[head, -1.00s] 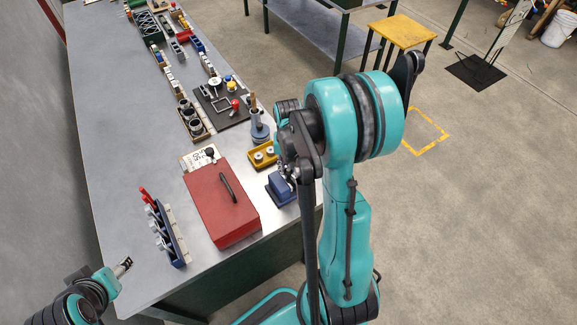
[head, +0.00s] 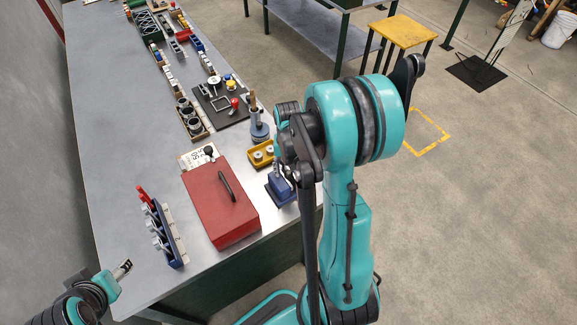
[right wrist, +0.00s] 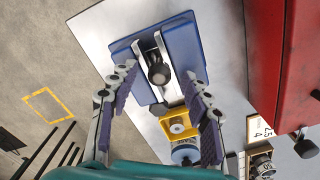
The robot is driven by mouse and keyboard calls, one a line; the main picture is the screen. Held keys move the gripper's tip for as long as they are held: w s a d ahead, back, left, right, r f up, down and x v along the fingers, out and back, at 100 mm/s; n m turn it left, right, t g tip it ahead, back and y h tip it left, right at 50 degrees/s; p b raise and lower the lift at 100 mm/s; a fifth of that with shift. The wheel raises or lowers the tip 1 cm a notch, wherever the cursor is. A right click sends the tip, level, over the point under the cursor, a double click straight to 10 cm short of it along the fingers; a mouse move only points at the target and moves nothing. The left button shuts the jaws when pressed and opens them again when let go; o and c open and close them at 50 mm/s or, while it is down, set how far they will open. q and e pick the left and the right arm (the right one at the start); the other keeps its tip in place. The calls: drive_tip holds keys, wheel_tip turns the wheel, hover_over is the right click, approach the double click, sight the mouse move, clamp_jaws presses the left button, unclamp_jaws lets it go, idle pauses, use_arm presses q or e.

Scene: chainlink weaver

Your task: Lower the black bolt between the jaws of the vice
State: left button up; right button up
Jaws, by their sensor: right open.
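The blue vice (right wrist: 187,40) fills the upper middle of the right wrist view, with pale metal jaws. The black bolt (right wrist: 158,73) shows its round dark head at the jaws, seen nearly end-on; how deep it sits I cannot tell. My right gripper (right wrist: 160,76) is open, its two fingers apart on either side of the bolt. In the head view the vice (head: 280,190) stands at the bench's right edge, with my right arm partly covering it. My left gripper (head: 123,269) is at the lower left, away from the vice; its jaw opening is unclear.
A red box (head: 219,204) with a dark handle stands left of the vice. A yellow holder (head: 260,154) and a blue-grey stand (head: 259,130) are just beyond it. A blue rack (head: 166,232) is further left. Bare bench lies along the left side.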

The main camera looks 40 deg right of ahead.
wheel_tip(320, 180, up, 12)
idle(0.4)
idle(0.4)
drive_tip(key=s+a+f+n+t+b, duration=0.2)
drive_tip(key=s+a+n+t+b, duration=0.1)
drive_tip(key=a, duration=0.5)
drive_tip(key=s+a+f+n+t+b, duration=0.3)
drive_tip(key=a+n+t+b, duration=0.1)
drive_tip(key=a+b, duration=0.3)
drive_tip(key=shift+s+a+f+n, duration=0.3)
drive_tip(key=shift+a+n, duration=0.2)
drive_tip(key=shift+a, duration=0.7)
